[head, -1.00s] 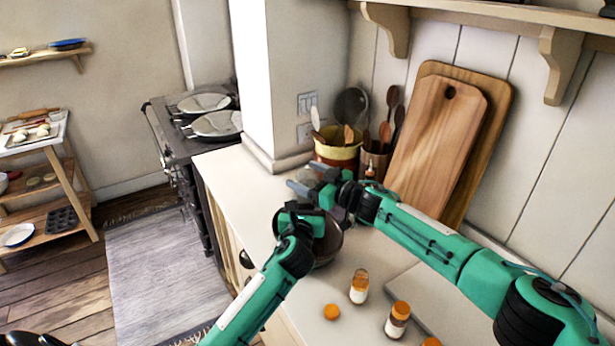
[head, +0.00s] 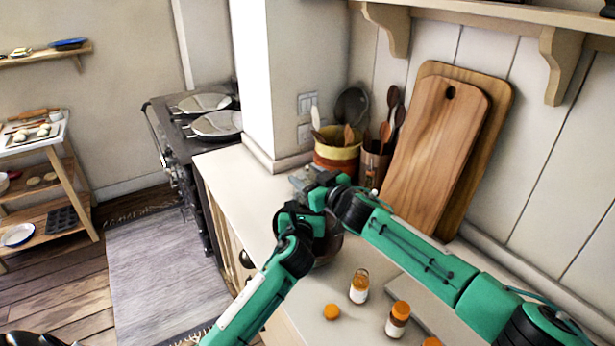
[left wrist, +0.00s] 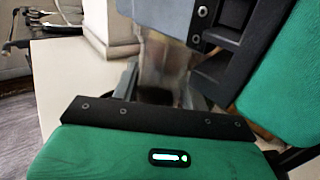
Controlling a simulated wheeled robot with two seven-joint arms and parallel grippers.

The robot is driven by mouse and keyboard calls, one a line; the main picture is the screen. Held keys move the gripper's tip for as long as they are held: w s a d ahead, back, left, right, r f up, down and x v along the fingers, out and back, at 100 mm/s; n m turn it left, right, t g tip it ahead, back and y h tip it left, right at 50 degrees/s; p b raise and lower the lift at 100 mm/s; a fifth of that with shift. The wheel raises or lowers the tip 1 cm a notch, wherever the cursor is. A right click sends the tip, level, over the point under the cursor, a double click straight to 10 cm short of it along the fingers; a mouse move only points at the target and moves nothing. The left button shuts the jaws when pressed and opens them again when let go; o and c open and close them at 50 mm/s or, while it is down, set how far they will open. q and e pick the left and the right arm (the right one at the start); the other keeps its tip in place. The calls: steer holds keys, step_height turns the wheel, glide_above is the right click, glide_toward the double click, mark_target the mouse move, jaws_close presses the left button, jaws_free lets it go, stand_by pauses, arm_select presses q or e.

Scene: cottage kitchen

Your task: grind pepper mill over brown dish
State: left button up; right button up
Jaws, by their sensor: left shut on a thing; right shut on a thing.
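The brown dish (head: 328,248) sits on the counter, largely hidden behind my arms in the head view. In the left wrist view, a blurred, glassy mill with a dark lower part (left wrist: 165,68) stands between the fingers of my left gripper (left wrist: 160,92), which is shut on it. My right gripper (head: 312,181) is just above and beyond the left one in the head view, and its grey and black parts fill the top of the left wrist view. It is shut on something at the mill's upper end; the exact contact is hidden.
A utensil crock (head: 337,157) and cutting boards (head: 437,150) are at the wall. The counter (head: 232,175) is clear toward the stove (head: 190,120).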

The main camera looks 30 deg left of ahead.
steer(key=shift+h, duration=0.3)
steer(key=o, duration=1)
steer(key=shift+c, duration=0.2)
steer(key=shift+d, duration=0.2)
steer(key=v, duration=1.1)
steer(key=shift+s+d+f, duration=0.15)
steer(key=shift+s+d, duration=0.1)
steer(key=shift+s, duration=0.05)
